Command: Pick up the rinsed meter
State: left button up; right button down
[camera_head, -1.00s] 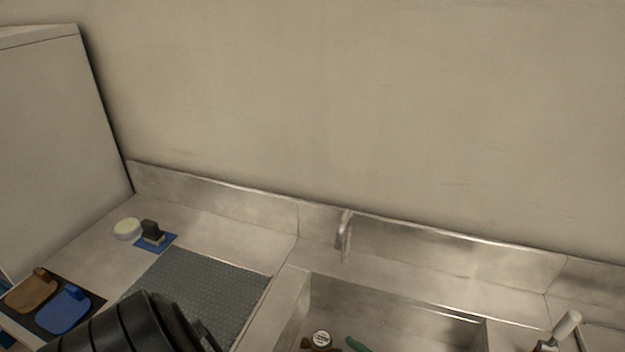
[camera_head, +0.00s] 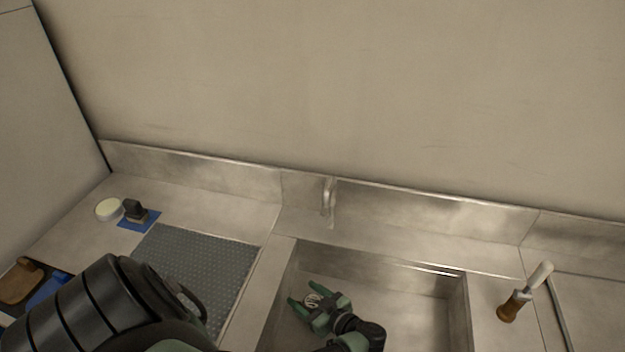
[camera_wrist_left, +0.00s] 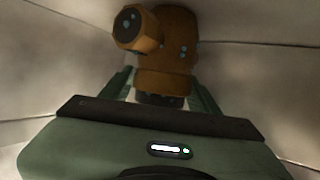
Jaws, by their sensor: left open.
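The meter (camera_wrist_left: 165,50) is a brown, brass-coloured body with a round side port, seen close up in the left wrist view. In the head view its pale round dial (camera_head: 312,300) shows in the sink (camera_head: 420,310), partly hidden by my left gripper (camera_head: 303,293). My left gripper is open, with a green finger on either side of the meter. In the left wrist view the fingers (camera_wrist_left: 163,92) flank its lower part; I cannot tell whether they touch it. My right gripper is out of view.
A faucet (camera_head: 328,195) stands behind the sink. A grey textured mat (camera_head: 205,265) lies on the left counter, with a white round dish (camera_head: 108,209) and a dark block (camera_head: 134,210) on a blue pad beyond.

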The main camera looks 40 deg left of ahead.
pick_arm(q)
jog(key=shift+d, duration=0.1)
grip_shut()
jog(key=shift+r, duration=0.15)
